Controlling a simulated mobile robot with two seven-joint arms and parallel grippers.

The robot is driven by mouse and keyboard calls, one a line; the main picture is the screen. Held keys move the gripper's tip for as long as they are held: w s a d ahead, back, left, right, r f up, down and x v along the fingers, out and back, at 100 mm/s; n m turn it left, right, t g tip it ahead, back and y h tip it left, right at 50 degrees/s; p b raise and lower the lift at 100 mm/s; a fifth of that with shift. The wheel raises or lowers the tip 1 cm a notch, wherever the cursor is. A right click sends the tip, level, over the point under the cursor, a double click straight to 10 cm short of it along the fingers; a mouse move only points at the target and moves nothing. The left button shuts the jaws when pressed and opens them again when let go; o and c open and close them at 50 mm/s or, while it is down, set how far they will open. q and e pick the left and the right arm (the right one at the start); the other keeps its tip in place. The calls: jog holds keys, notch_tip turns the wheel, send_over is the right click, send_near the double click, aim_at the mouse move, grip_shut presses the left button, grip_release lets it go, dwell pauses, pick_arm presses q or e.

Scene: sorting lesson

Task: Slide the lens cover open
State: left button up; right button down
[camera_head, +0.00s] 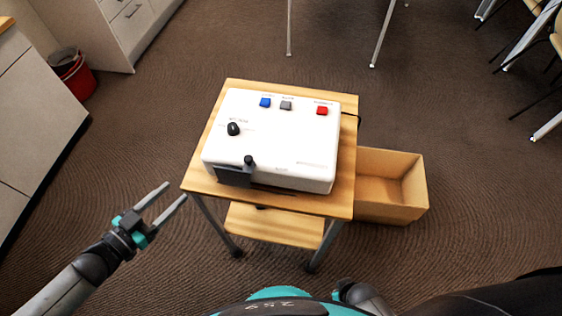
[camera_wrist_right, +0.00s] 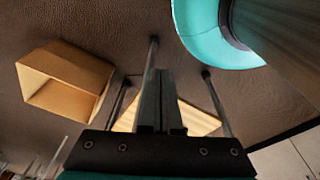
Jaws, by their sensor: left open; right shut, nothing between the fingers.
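A white projector-like box (camera_head: 270,140) sits on a small wooden table. A dark grey panel (camera_head: 233,177), which looks like the lens cover, is at the left of its front face. A small black knob (camera_head: 250,160) stands at the panel's top right. I cannot tell whether a lens is behind the panel. My left gripper (camera_head: 177,190) is open and empty, left of the table's front left corner and apart from the box. My right gripper (camera_wrist_right: 160,72) is shut and empty in the right wrist view, with the table partly hidden behind it.
The wooden table (camera_head: 345,195) has a lower shelf (camera_head: 272,226). The box's top has a black dial (camera_head: 233,129) and blue (camera_head: 265,103), grey (camera_head: 286,105) and red (camera_head: 322,111) buttons. An open carton (camera_head: 391,212) stands right of the table.

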aim_at(249, 158)
pick_arm(q)
jog(key=s+d+r+m+g+h+b, duration=0.35)
jog(key=d+r+h, duration=0.3)
jog(key=r, duration=0.25)
jog(key=shift+m, duration=0.35)
jog(key=x, duration=1.4)
jog(key=shift+s+d+f, duration=0.1)
jog(key=shift+d, duration=0.3)
pick_arm(e)
jog(key=s+d+f, duration=0.1)
jog(key=s+f, duration=0.7)
jog(key=shift+s+d+g, duration=0.15)
jog(key=shift+s+g, duration=0.25)
pick_arm(q)
jog(key=shift+c, duration=0.2)
grip_shut()
